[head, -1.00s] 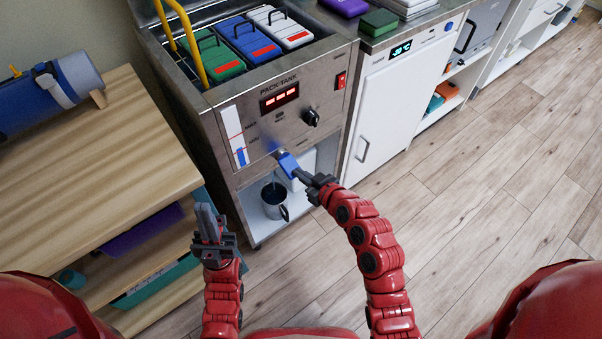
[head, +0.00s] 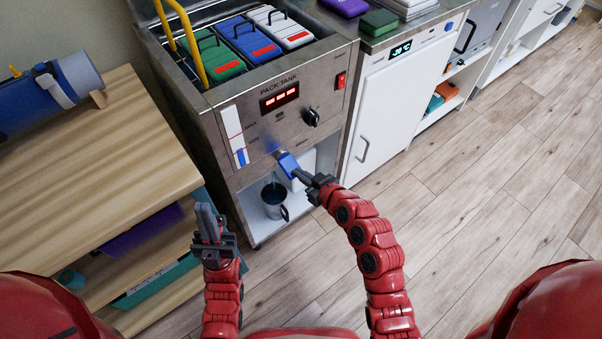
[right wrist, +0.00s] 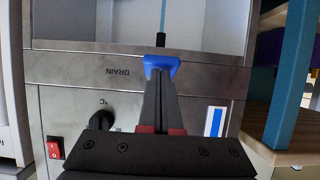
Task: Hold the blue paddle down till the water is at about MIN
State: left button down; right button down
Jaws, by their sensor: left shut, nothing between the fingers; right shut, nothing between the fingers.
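The blue paddle (head: 288,163) sticks out from the front of the steel pack tank (head: 262,133), under the panel. My right gripper (head: 302,174) is shut and empty, its fingertips at the paddle. In the right wrist view the paddle (right wrist: 161,66) lies across the tips, by the DRAIN label. The level gauge (head: 234,136) is a white strip with red marks and a blue column in its lower part; its top looks close to the lower mark. My left gripper (head: 206,222) is shut and empty, away from the tank.
Green (head: 214,55), blue (head: 249,40) and white (head: 282,27) packs sit in the tank top beside a yellow handle. A wooden table (head: 100,160) is at the left, a white cabinet (head: 390,115) at the right. The floor at the right is clear.

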dwell(0.5)
jog(key=shift+r+p, duration=0.35)
jog(key=shift+r, duration=0.45)
jog(key=s+d+r+p, duration=0.1)
jog(key=s+d+r, duration=0.1)
jog(key=r, duration=0.3)
jog(key=s+d+r+p, duration=0.1)
jog(key=s+d+r, duration=0.1)
jog(key=s+r, duration=0.2)
jog(key=shift+s+d+r, duration=0.15)
jog(key=shift+d+r, duration=0.1)
jog(key=shift+r, duration=0.5)
